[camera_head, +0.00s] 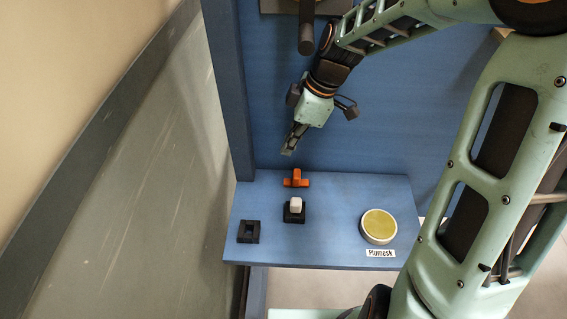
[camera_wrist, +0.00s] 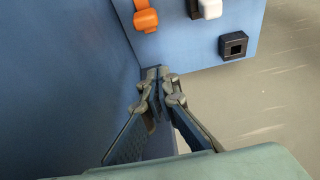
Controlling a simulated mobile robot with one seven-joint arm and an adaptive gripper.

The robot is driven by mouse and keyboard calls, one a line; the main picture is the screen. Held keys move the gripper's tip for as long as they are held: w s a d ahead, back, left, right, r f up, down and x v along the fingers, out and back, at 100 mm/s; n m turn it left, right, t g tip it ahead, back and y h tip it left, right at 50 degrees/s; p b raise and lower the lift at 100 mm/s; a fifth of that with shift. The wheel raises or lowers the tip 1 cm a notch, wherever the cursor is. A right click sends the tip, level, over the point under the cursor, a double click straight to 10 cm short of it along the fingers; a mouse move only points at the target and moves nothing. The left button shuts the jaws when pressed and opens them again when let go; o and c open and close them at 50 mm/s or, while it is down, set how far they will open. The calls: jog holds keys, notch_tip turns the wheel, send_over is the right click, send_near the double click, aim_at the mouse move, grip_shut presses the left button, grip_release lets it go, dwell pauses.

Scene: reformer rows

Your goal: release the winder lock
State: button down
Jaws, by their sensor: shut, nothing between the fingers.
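My gripper (camera_head: 288,150) is shut and empty, pointing down in front of the blue upright panel, above the back of the blue shelf (camera_head: 335,187). In the wrist view its fingertips (camera_wrist: 157,73) meet. An orange T-shaped part (camera_head: 296,179) stands on the shelf a little below the fingertips, apart from them; it also shows in the wrist view (camera_wrist: 146,20). A white block (camera_head: 296,204) sits in a black holder (camera_head: 294,216) in front of it. A black square socket (camera_head: 249,232) with an open middle is at front left. I cannot tell which part is the winder lock.
A round tin (camera_head: 379,226) with a yellowish top stands at the shelf's right, behind a label reading "Plumesk" (camera_head: 380,253). A dark handle (camera_head: 305,30) juts from the panel above. A blue post (camera_head: 231,90) bounds the left. The shelf between holder and tin is clear.

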aim_at(306, 184)
jog(key=shift+a+r, duration=0.1)
jog(key=shift+a, duration=0.05)
jog(key=x, duration=0.9)
jog(key=shift+s, duration=0.15)
jog(key=d, duration=0.1)
jog(key=d+p, duration=0.1)
jog(key=shift+d+f, duration=0.3)
jog(key=shift+f, duration=0.1)
jog(key=shift+d+f, duration=0.1)
jog(key=shift+d, duration=0.45)
jog(key=shift+d+p, duration=0.3)
jog(key=shift+d, duration=1.95)
